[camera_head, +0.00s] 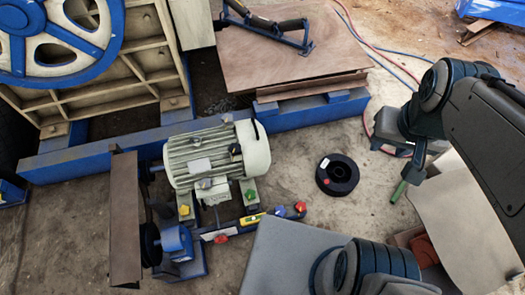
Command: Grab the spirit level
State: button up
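A small yellow-and-green bar that looks like the spirit level (252,219) lies among the motor's mounting parts, just below the grey-green electric motor (205,155). It is small in the picture, and its ends are hard to make out against the blue rail. My dark arm comes in from the right edge and bends down at a round joint. What seems to be my gripper (415,162) hangs below this joint, far to the right of the level and apart from it. Its fingers are not clear, so I cannot tell if it is open or shut.
A black spool (337,175) lies on the concrete floor between the motor and my arm. A blue beam (310,115) and stacked boards (285,55) stand behind. A brown upright plate (125,220) is left of the motor.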

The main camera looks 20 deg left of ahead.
aim_at(245, 221)
jog(key=u, duration=0.05)
jog(key=k, duration=0.7)
jog(key=z, duration=0.55)
jog(key=i, duration=0.7)
jog(key=u, duration=2.65)
